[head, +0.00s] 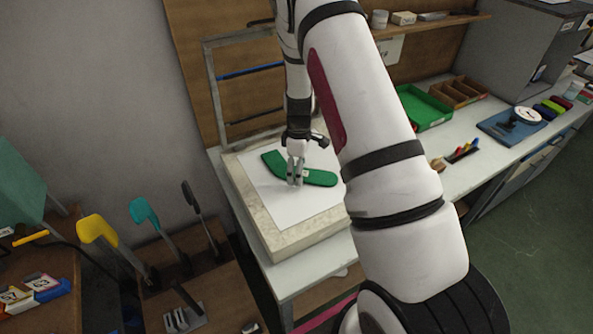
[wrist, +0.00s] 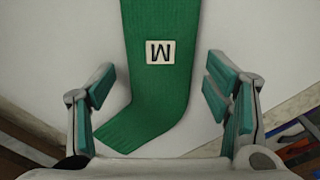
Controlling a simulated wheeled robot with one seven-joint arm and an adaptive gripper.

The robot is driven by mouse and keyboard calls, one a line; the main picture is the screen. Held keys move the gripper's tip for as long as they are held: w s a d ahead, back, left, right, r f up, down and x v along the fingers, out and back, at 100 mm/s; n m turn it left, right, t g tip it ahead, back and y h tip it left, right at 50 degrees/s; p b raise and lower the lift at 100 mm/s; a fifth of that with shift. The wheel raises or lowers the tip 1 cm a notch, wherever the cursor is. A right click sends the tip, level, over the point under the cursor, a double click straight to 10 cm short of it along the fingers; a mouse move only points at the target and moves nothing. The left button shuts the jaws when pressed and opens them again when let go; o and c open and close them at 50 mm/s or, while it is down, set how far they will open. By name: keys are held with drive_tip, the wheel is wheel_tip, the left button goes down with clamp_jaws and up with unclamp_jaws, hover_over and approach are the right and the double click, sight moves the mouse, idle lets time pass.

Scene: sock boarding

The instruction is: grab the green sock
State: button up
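The green sock (head: 319,178) lies flat on a white sheet (head: 290,212) on a raised pad. In the wrist view the green sock (wrist: 160,93) runs down from the top edge and bends to the lower left. It carries a pale square label with a dark letter (wrist: 160,51). My gripper (head: 295,181) points down over the middle of the sock in the head view and hides part of it. In the wrist view my gripper (wrist: 165,98) is open, with one teal-padded finger on each side of the sock. Nothing is between the pads except the sock below; I cannot tell the height gap.
The pad's pale edge (head: 262,229) borders the sheet. A wooden board with a metal frame (head: 208,80) stands behind. A green tray (head: 425,108) and a brown divided box (head: 458,92) sit to the right. Yellow (head: 97,229) and teal (head: 144,212) paddle-shaped forms stand at left.

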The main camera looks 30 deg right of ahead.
drive_tip(key=c, duration=0.7)
drive_tip(key=shift+r, duration=0.15)
